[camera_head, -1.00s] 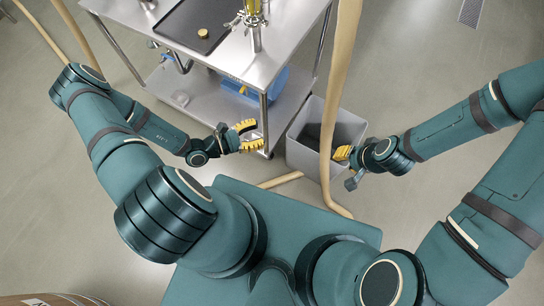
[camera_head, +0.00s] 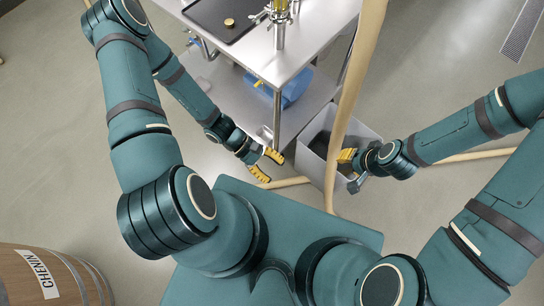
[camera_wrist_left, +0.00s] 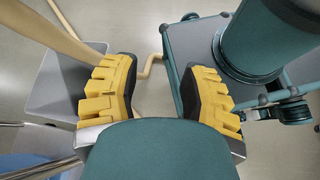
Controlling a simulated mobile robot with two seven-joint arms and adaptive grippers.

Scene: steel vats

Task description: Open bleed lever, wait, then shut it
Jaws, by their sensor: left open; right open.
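I cannot make out the bleed lever in either view. A steel stand with a yellow sight glass (camera_head: 280,10) rises from the steel cart (camera_head: 292,62) at the top of the head view, cut off by the frame edge. My left gripper (camera_head: 270,165) is open and empty, in front of the cart's near leg. My right gripper (camera_head: 345,156) is open and seems empty, over the right side of the grey bin.
A grey bin (camera_head: 368,135) stands right of the cart, with a thick tan hose (camera_head: 346,110) running past it. A blue pump (camera_head: 290,90) sits on the lower shelf. A dark tray (camera_head: 228,18) lies on the cart top.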

